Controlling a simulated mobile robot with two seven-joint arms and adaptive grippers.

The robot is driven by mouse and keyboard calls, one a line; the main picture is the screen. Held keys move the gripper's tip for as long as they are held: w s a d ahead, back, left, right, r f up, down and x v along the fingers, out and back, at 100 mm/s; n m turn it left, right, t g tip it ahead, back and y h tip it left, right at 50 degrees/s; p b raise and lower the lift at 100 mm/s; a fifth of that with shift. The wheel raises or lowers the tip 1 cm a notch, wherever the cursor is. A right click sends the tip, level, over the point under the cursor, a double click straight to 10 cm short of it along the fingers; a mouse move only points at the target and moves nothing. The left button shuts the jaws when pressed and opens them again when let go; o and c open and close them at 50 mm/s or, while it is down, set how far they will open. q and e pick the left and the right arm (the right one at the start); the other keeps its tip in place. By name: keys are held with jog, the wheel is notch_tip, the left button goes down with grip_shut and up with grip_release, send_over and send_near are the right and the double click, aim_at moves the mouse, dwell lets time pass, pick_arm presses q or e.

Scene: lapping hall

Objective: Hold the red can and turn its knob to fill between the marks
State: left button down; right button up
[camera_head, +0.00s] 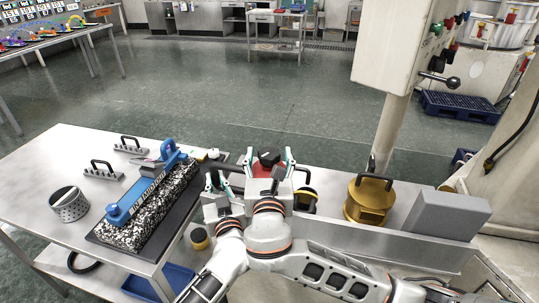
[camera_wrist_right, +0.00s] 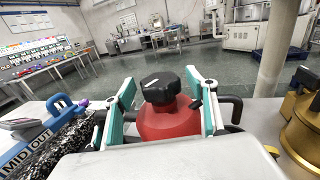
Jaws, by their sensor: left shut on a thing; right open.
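The red can (camera_head: 267,169) stands at the near edge of the steel bench, mostly hidden behind my grippers. Its domed red top (camera_wrist_right: 170,124) and black knob (camera_wrist_right: 160,87) show clearly in the right wrist view. The knob also shows in the head view (camera_head: 268,158). My left gripper (camera_head: 214,182) is shut at the left side of the can, on what looks like its black handle; the contact is partly hidden. My right gripper (camera_wrist_right: 163,93) is open, with one teal-padded finger on each side of the knob, apart from it. I cannot see the fill marks.
A black-and-white speckled block (camera_head: 150,212) with a blue-handled tool (camera_head: 119,214) lies left. Right are a yellow-brown handled pot (camera_head: 368,205), a grey block (camera_head: 447,215) and a machine column (camera_head: 391,130).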

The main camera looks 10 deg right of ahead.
jog(key=shift+w, duration=0.35)
jog(key=c, duration=1.1)
jog(key=shift+c, duration=0.3)
jog(key=shift+m+h, duration=0.3)
jog(key=shift+h, duration=0.2)
jog(key=shift+m+h, duration=0.5)
jog(key=shift+h, duration=0.2)
jog(key=shift+m+g+h, duration=0.6)
jog(key=shift+m+h, duration=0.1)
jog(key=shift+h, duration=0.4)
